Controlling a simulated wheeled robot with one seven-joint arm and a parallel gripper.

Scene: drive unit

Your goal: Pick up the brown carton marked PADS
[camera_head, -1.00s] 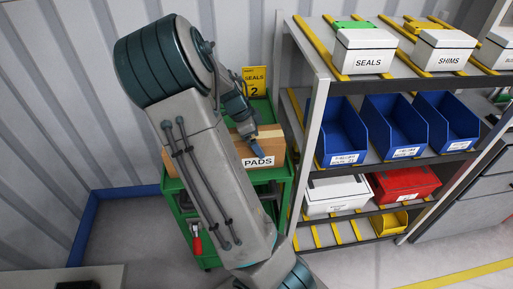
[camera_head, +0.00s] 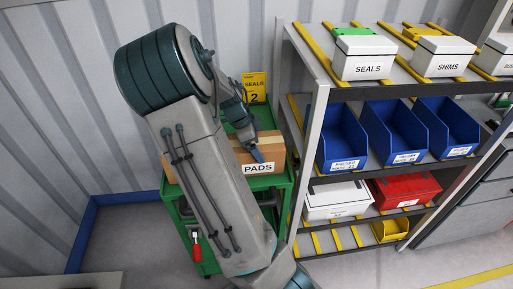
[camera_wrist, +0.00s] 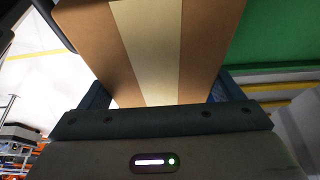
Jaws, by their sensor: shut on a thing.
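The brown carton marked PADS (camera_head: 272,158) sits on or just above the top of a green cart (camera_head: 283,183); I cannot tell whether it touches. My arm hides its left part. My gripper (camera_head: 257,153) is at the carton with a finger against its labelled side. In the wrist view the carton (camera_wrist: 205,40), with a pale tape strip down its middle, fills the space between the two blue fingers of my gripper (camera_wrist: 158,95). The gripper is shut on the carton.
A shelf rack stands close on the right, with white boxes marked SEALS (camera_head: 365,68) and SHIMS (camera_head: 446,64), blue bins (camera_head: 341,150) and a red box (camera_head: 405,190). A yellow SEALS 2 sign (camera_head: 254,87) stands behind the carton. A corrugated wall (camera_head: 60,110) is behind.

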